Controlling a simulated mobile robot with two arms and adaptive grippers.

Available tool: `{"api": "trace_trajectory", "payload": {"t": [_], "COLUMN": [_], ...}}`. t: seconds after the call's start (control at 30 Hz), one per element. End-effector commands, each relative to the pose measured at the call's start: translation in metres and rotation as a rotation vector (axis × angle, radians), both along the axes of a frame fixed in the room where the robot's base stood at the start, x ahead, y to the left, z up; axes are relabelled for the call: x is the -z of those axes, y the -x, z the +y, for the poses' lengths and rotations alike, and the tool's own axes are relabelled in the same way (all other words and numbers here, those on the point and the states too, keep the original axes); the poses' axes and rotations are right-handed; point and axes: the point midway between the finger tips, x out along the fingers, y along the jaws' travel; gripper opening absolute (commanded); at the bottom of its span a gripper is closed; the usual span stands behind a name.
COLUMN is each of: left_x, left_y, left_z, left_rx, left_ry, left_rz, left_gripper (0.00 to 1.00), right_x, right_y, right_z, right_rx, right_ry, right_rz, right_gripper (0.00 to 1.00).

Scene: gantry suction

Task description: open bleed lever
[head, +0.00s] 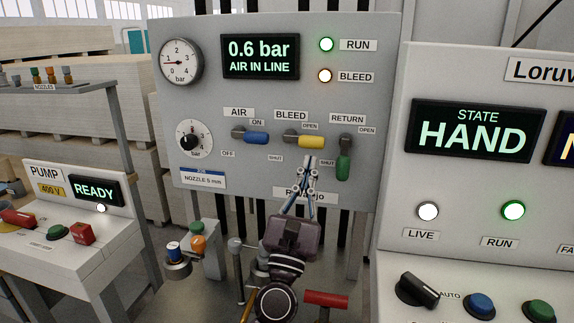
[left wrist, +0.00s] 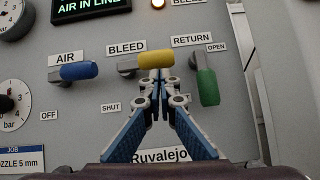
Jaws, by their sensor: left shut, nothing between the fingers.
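The bleed lever has a yellow handle (head: 311,142) on a grey panel and lies about level, pointing right from its pivot, with the OPEN label above its right part and SHUT below left. It also shows as a yellow handle in the left wrist view (left wrist: 156,59). My left gripper (head: 308,161) is shut and empty, with its fingertips just below the yellow handle; in the left wrist view the fingertips (left wrist: 155,77) meet close under it. I cannot tell whether they touch it. My right gripper is in neither view.
A level blue air lever (head: 256,138) is to the left, and a green return lever (head: 343,166) hangs down to the right, near the gripper. The display (head: 261,56) reads 0.6 bar, AIR IN LINE. The bleed lamp (head: 325,76) glows whitish. A red handle (head: 326,298) is below right.

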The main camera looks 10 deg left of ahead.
Motion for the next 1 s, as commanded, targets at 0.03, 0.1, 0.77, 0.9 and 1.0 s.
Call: {"api": "trace_trajectory", "payload": {"t": [0.03, 0.1, 0.77, 0.9, 1.0], "left_x": [0.007, 0.015, 0.063, 0.062, 0.062], "left_y": [0.007, 0.019, 0.088, 0.087, 0.087], "left_z": [0.000, 0.000, 0.005, 0.005, 0.005], "left_rx": [0.002, 0.002, 0.003, 0.002, 0.002], "left_ry": [-0.003, -0.004, 0.002, 0.001, 0.001], "left_rz": [0.002, 0.003, -0.001, -0.001, -0.001], "left_gripper": [0.00, 0.00, 0.00, 0.00, 0.00], "right_x": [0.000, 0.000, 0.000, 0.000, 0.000], "right_y": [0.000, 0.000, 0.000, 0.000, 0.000], "right_z": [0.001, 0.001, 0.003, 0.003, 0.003], "right_rx": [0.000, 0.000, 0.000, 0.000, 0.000], "right_ry": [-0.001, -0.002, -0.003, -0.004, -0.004], "right_rz": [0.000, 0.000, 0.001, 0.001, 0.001], "right_gripper": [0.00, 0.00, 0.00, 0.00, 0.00]}}
